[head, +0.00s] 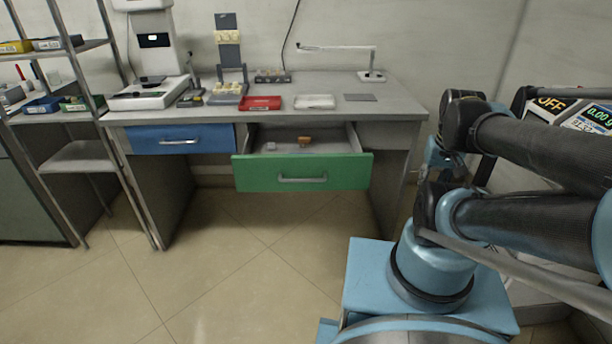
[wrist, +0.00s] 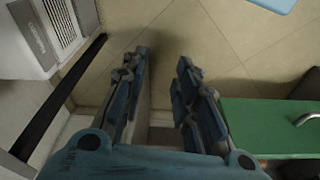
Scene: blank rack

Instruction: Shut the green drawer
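The green drawer (head: 260,175) stands pulled out from the front of the grey desk, right of the closed blue drawer. Its grey handle (head: 302,180) is on the middle of its front. A small orange-brown item and some pale items lie inside it. In the wrist view the green drawer front (wrist: 262,122) shows at the right, with part of its handle at the picture's edge. My gripper (wrist: 163,66) is open and empty, with its fingers apart and to the left of the drawer front in that view. In the head view my arm mostly hides the gripper.
The blue drawer (head: 180,139) is flush with the desk (head: 412,110). Red and white trays and instruments stand on the desk top. A metal shelf rack (head: 82,157) is at the left. A pale vented instrument (wrist: 45,35) is close by my gripper. The floor before the desk is clear.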

